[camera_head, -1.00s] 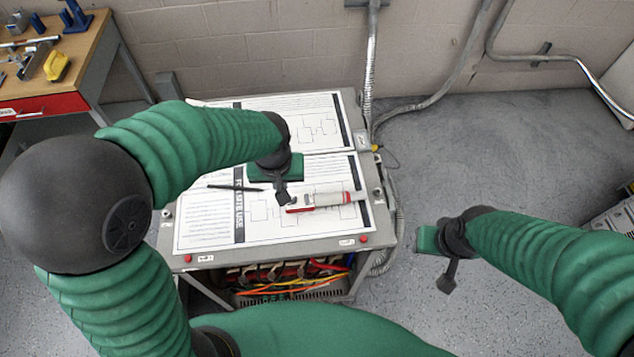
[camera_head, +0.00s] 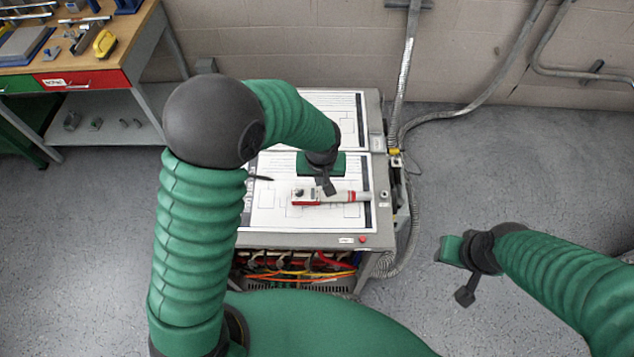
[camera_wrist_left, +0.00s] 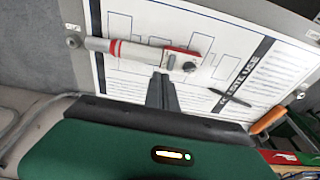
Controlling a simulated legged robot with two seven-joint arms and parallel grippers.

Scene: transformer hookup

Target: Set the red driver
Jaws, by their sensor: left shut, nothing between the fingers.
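The red driver, a red-and-white tool (camera_head: 346,196), lies flat on the printed sheet on the grey cabinet top; it also shows in the left wrist view (camera_wrist_left: 135,50), with a red block and dark knob at one end. My left gripper (camera_head: 328,187) is shut and empty, its dark fingers over the driver's middle. In the left wrist view its fingertips (camera_wrist_left: 161,78) appear close beside the red block; whether they touch cannot be told. My right gripper (camera_head: 465,296) hangs over the floor at the right, away from the cabinet; its finger gap is not clear.
A thin dark pen (camera_head: 261,178) lies left of the driver. Colored cables (camera_head: 295,270) fill the open cabinet front. A conduit (camera_head: 402,80) runs down at the cabinet's right. A workbench (camera_head: 141,38) with tools stands at upper left. The floor at right is clear.

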